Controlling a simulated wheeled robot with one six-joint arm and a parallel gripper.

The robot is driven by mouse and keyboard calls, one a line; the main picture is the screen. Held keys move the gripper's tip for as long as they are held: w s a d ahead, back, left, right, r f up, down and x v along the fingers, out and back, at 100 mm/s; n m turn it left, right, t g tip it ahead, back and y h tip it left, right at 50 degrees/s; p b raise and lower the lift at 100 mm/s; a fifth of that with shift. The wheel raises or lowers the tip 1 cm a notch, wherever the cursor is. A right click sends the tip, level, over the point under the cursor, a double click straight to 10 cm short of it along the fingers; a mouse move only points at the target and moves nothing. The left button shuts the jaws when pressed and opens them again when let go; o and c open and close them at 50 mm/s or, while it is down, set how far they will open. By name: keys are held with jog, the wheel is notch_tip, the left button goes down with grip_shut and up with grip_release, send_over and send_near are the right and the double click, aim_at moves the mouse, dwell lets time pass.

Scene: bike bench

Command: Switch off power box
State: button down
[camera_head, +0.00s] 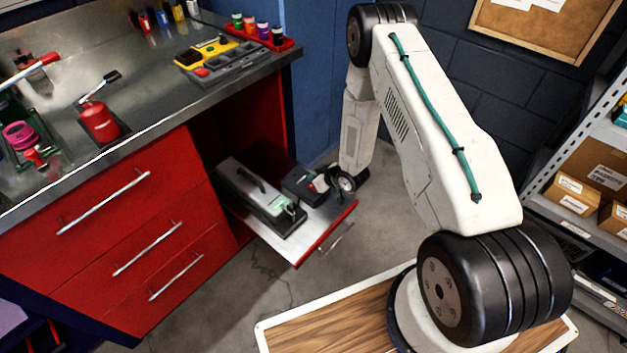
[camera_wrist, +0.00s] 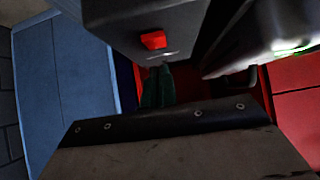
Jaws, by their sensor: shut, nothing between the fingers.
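A dark power box (camera_head: 299,186) sits on the pull-out shelf of the bench. In the wrist view, the box (camera_wrist: 120,22) fills the top, and a small red switch (camera_wrist: 153,40) stands out from its face. I cannot tell whether the switch is on or off. My gripper (camera_head: 321,183) is low over the shelf's right side, close to the box's near side. It is shut and empty. Its fingertips are small and partly hidden in the head view, so contact with the box or switch cannot be told.
A long grey case with a handle (camera_head: 258,198) and a green-lit end lies left of the box. The shelf (camera_head: 290,248) sticks out from the red bench (camera_head: 130,235). A blue wall panel (camera_head: 320,70) stands behind. Shelving with cartons (camera_head: 590,170) is at right.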

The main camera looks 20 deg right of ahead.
jog(key=r, duration=0.3)
jog(key=shift+w+a+r, duration=0.1)
jog(key=shift+w+r, duration=0.15)
jog(key=w+r+v, duration=0.1)
jog(key=v, duration=0.8)
jog(key=shift+s+a+r, duration=0.2)
jog(key=shift+s+r, duration=0.05)
jog(key=shift+r, duration=0.15)
jog(key=shift+f, duration=0.1)
